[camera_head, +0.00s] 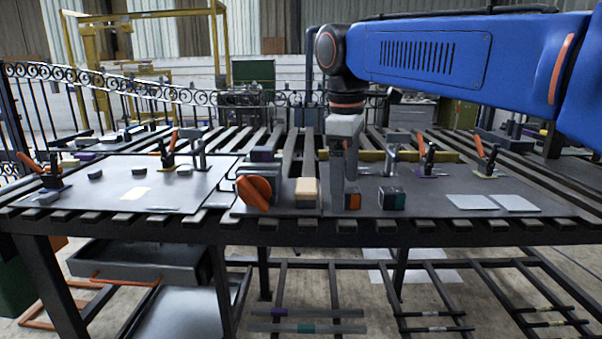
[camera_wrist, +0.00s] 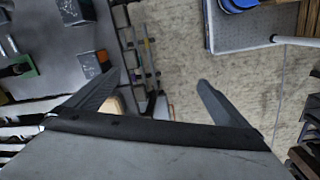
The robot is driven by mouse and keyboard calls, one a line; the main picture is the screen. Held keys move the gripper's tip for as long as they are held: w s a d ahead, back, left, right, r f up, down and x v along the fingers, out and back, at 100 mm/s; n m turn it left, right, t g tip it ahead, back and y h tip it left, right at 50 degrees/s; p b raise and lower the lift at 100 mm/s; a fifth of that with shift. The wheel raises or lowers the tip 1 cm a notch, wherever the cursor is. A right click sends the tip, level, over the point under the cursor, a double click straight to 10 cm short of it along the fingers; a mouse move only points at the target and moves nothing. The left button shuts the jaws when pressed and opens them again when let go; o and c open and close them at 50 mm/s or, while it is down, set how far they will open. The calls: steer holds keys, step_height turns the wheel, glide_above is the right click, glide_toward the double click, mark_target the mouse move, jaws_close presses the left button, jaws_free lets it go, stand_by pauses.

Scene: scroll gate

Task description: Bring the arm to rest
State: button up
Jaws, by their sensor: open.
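My blue arm (camera_head: 430,55) reaches in from the right, over the slatted table (camera_head: 290,225). My gripper (camera_head: 341,195) hangs down from the wrist near the table's front edge. In the wrist view my gripper (camera_wrist: 153,72) shows two dark fingers spread wide apart, with nothing between them but the view down past the table edge to the floor. In the head view the fingers overlap, so any gap to the table is hard to judge. A small block with an orange face (camera_head: 352,199) stands just right of the fingers.
An orange knob (camera_head: 254,194) and a pale block (camera_head: 305,193) stand left of my gripper. A teal-faced block (camera_head: 391,199) stands right. Upright toggle clamps (camera_head: 428,160) rise behind. Light plates (camera_head: 492,202) lie flat at right. Railings (camera_head: 100,90) run behind the table.

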steer(key=s+d+f+m+t, duration=0.2)
steer(key=s+d+f+m, duration=0.5)
steer(key=s+d+f, duration=0.3)
steer(key=s+d+f+m+t, duration=0.2)
steer(key=s+d+f+m, duration=0.4)
steer(key=f, duration=0.8)
steer(key=s+d, duration=0.3)
steer(key=s, duration=0.1)
steer(key=shift+s+d+f+m+y, duration=0.25)
steer(key=shift+d+f+m+y, duration=0.05)
steer(key=shift+d+m, duration=0.1)
